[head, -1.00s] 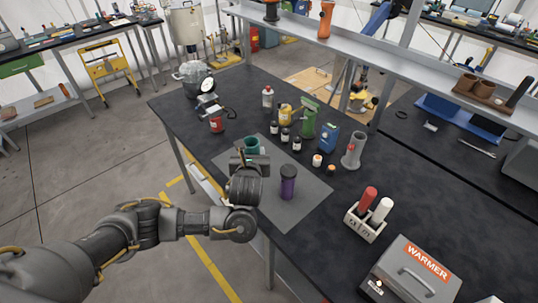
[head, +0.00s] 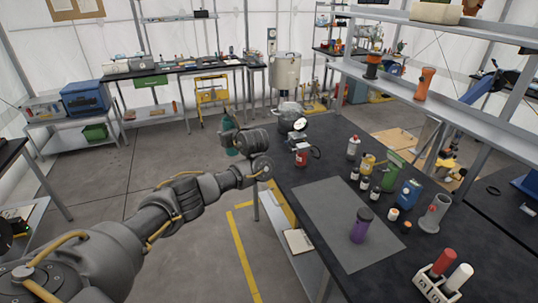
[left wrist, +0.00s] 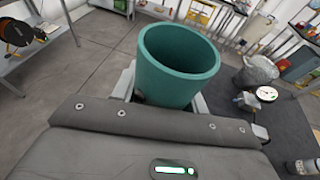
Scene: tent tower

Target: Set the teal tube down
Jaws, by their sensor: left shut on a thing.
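The teal tube (left wrist: 178,70) is a hollow round cylinder with its open top showing in the left wrist view. My left gripper (head: 231,138) is shut on it, one finger on each side. In the head view the tube (head: 228,123) is mostly hidden behind my gripper and wrist. It appears roughly upright, past the left edge of the black table (head: 470,220), with floor behind it. Its lower end is not clear in the wrist view. My right gripper is not in view.
A grey mat (head: 325,225) on the table holds a purple tumbler (head: 361,225) at its right side. The rest of the mat is clear. A tube rack (head: 436,285) is at lower right.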

